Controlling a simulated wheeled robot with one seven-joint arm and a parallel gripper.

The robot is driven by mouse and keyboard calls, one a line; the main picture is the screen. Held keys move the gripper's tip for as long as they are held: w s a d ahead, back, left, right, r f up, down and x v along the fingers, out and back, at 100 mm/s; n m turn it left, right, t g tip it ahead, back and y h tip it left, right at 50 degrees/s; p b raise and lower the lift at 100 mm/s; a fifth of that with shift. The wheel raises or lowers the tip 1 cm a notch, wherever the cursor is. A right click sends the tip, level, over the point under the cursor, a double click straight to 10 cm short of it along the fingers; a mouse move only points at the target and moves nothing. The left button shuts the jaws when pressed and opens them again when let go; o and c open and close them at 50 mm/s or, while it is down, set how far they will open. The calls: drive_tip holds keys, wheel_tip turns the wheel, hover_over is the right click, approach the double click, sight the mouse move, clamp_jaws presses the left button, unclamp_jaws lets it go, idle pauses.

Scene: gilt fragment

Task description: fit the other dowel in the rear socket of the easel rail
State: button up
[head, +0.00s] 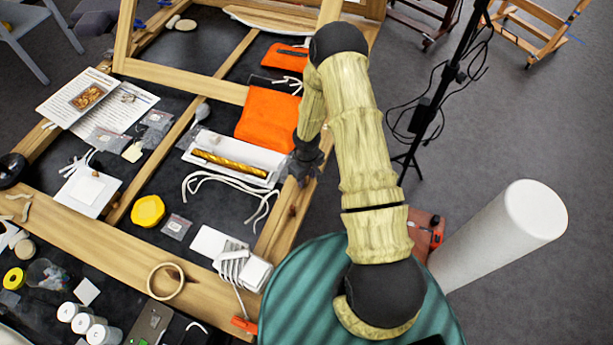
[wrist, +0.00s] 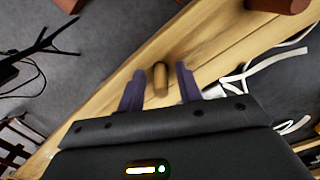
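In the wrist view, a short brown wooden dowel (wrist: 160,77) stands against the pale wooden easel rail (wrist: 214,38). My gripper (wrist: 160,84) is open, with one dark finger on each side of the dowel and a visible gap on both sides. I cannot tell whether the dowel is seated in a socket or only resting on the rail; its base is hidden. In the head view, my gripper (head: 306,158) is low over the right-hand easel rail (head: 277,232), partly hidden by my arm. A small brown stub (head: 291,210) shows on that rail. No empty socket is clearly visible.
A white tray (head: 222,147) with a gilt fragment (head: 230,164) lies left of my gripper, with white cords (head: 226,181) beside it. An orange cloth (head: 267,115) lies behind it. A black stand (head: 440,95) and a white roll (head: 500,234) are on the right.

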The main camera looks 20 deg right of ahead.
wheel_tip(320, 180, up, 12)
drive_tip(key=b, duration=0.2)
idle(0.4)
drive_tip(key=shift+r, duration=0.1)
drive_tip(key=s+r+m+t, duration=0.1)
drive_tip(key=s+r+m, duration=0.1)
drive_tip(key=s+r, duration=0.5)
drive_tip(key=s+r+m+t, duration=0.1)
drive_tip(key=s+r+m, duration=0.2)
drive_tip(key=s+r, duration=0.4)
wheel_tip(320, 180, up, 5)
drive_tip(key=shift+s+f+t, duration=0.1)
drive_tip(key=shift+s+t, duration=0.05)
drive_tip(key=shift+t, duration=0.15)
drive_tip(key=s+b+x, duration=0.1)
drive_tip(key=b+x, duration=0.5)
drive_tip(key=shift+s+f, duration=0.2)
drive_tip(key=shift+f, duration=0.1)
